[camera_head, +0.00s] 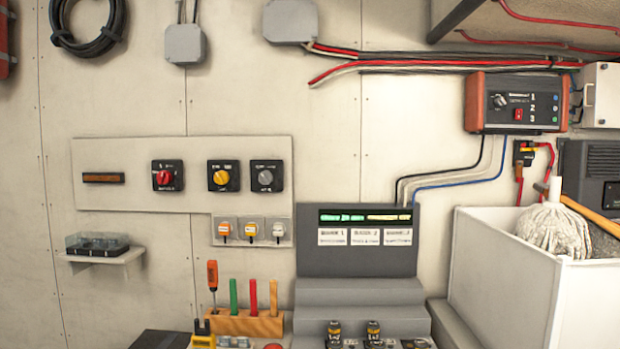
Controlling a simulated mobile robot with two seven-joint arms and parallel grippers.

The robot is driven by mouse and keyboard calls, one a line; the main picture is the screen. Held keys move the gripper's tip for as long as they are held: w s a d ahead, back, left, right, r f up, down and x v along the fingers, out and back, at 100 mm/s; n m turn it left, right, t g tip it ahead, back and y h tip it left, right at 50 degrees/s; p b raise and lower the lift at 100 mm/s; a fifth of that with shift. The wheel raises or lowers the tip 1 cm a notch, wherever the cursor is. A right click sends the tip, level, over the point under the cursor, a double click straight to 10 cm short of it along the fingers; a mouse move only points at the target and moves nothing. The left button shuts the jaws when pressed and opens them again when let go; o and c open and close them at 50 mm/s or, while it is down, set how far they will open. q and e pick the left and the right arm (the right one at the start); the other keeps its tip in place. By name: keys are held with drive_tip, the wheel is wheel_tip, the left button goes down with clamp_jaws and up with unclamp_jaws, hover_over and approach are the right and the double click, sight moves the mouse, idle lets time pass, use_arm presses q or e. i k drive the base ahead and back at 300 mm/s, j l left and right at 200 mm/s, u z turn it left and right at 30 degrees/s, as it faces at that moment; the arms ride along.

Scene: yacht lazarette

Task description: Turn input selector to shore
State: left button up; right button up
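A pale panel (140,200) on the wall carries three black square rotary switches: one with a red knob (164,177), one with a yellow knob (221,177) and one with a grey knob (265,177). Neither gripper is in view.
Below the panel are small sockets with orange and white plugs (250,232). A wooden tool block (243,322) and grey stepped console (360,293) stand in front. A white bin (507,285) with a mop (555,229) fills the right. A shelf (104,256) juts out left.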

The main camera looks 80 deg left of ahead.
sight(265, 177)
drive_tip(key=u, duration=2.8)
